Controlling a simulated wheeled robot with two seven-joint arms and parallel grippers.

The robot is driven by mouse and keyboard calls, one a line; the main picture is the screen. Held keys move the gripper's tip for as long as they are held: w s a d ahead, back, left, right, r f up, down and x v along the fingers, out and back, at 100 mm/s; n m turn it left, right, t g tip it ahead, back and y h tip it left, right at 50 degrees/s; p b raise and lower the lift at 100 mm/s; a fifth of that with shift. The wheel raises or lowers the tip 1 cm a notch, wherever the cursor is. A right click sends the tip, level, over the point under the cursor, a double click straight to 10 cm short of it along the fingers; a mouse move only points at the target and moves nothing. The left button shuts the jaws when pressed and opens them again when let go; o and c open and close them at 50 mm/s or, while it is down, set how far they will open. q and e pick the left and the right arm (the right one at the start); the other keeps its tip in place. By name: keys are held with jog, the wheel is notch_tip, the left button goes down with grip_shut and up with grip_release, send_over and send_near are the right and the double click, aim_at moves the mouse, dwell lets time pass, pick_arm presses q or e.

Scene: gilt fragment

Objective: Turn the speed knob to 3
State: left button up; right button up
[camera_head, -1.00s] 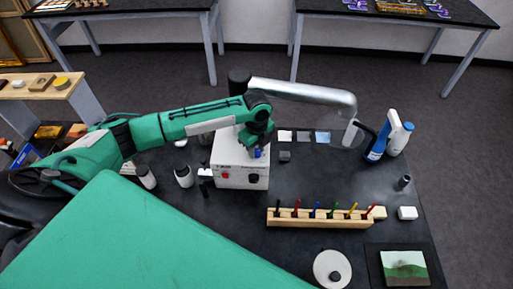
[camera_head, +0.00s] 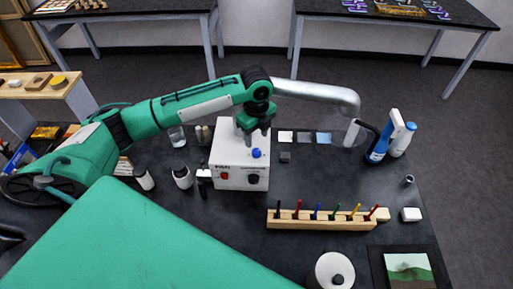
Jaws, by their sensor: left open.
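The white control box (camera_head: 225,170) stands on the black table. It has a red switch (camera_head: 224,176) and a dark knob (camera_head: 254,179) on its front face, and a blue knob (camera_head: 257,153) near its top edge. The lettering is too small to read, so I cannot tell which is the speed knob or its setting. My left gripper (camera_head: 256,136) points down just above the blue knob, open and apart from it as far as I can see. Its fingers are small and dark. My right gripper is not in view.
A silver extraction pipe (camera_head: 318,92) arches behind the box. A wooden rack (camera_head: 320,219) with several coloured tools stands front right. Spray bottles (camera_head: 385,140) stand at the right, and dark-capped jars (camera_head: 182,176) at the left. A round white pot (camera_head: 332,270) sits at the front.

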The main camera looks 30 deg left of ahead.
pick_arm(q)
notch_tip(320, 180, up, 8)
jog(key=b, duration=0.2)
jog(key=shift+f, duration=0.25)
